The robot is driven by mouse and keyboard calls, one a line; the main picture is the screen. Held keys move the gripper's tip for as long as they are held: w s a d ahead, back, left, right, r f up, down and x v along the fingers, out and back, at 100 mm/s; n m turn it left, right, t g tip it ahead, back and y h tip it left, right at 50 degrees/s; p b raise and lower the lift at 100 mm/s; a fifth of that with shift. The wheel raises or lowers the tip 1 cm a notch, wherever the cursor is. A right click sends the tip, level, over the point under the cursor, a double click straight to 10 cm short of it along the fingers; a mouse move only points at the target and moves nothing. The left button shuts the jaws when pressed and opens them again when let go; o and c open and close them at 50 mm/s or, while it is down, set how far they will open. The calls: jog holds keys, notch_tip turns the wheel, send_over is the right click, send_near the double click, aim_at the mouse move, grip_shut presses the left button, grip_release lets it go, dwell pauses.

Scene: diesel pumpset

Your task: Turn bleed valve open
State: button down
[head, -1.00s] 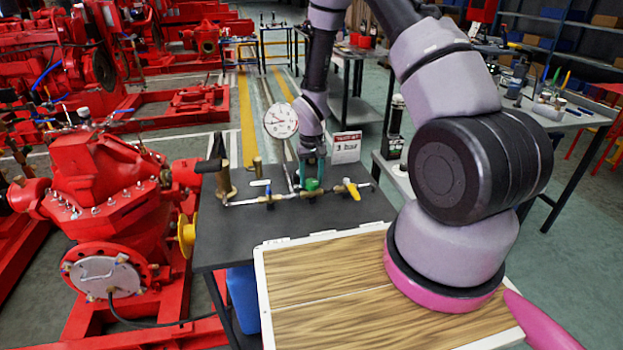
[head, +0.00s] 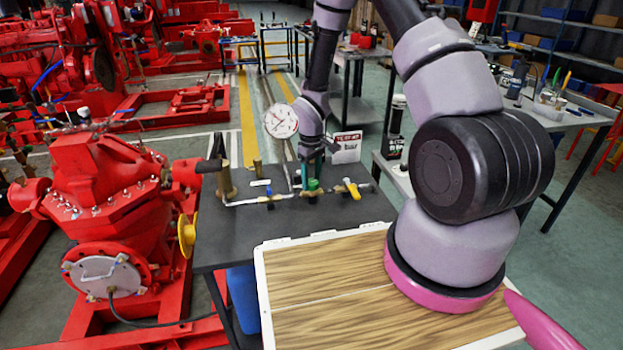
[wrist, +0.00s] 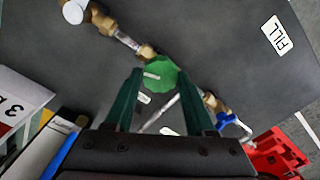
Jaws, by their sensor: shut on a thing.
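A green round valve knob (head: 313,185) sits on the brass and silver pipe line across the dark bench top. In the wrist view the same green knob (wrist: 160,73) lies between the tips of my two dark green fingers. My gripper (wrist: 161,85) is shut on it from above, and it also shows over the knob in the head view (head: 310,172). A blue-handled valve (head: 268,190) is on the pipe to its left and a yellow-handled valve (head: 352,189) to its right. I cannot read which one is labelled bleed.
A white pressure gauge (head: 281,121) stands close to my wrist. A sign (head: 347,147) stands behind, partly covered by my arm. A brass post (head: 224,180) is at the left of the bench. A wooden-topped case (head: 325,285) lies in front.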

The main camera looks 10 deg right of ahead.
aim_at(312, 182)
dwell(0.3)
jog(key=shift+c, duration=1.2)
grip_release()
notch_tip(312, 182, up, 11)
jog(key=shift+f, duration=0.1)
